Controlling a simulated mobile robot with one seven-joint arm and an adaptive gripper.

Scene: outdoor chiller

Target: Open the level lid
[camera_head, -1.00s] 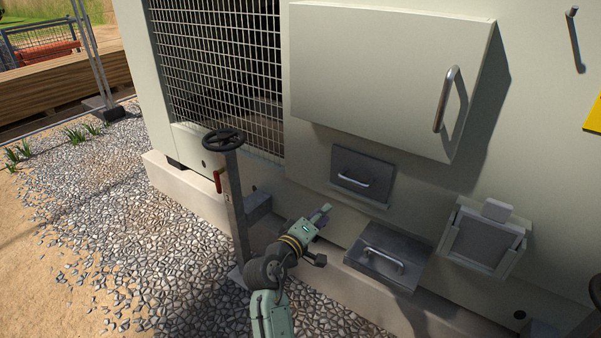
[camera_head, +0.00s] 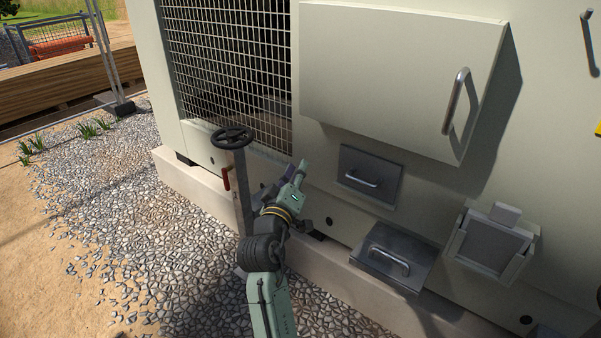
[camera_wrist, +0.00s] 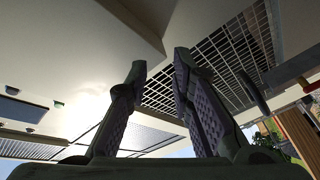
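A grey box with a nearly level metal lid (camera_head: 375,266) and a silver bar handle (camera_head: 390,261) sits low against the pale chiller wall. The lid looks shut. My gripper (camera_head: 296,172) is left of the box and above it, pointing up toward the wall beside the mesh. It is clear of the lid and its handle. In the wrist view, the two fingers of my gripper (camera_wrist: 160,64) stand apart with nothing between them. The wrist view looks upward past the fingers at the wall and the mesh.
A dark upright panel with a handle (camera_head: 370,176) is on the wall above the box. A large cabinet door (camera_head: 390,75) juts out above. A framed flap (camera_head: 490,248) is at right. A post with a black handwheel (camera_head: 232,138) stands close beside my arm. Gravel (camera_head: 130,220) lies left.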

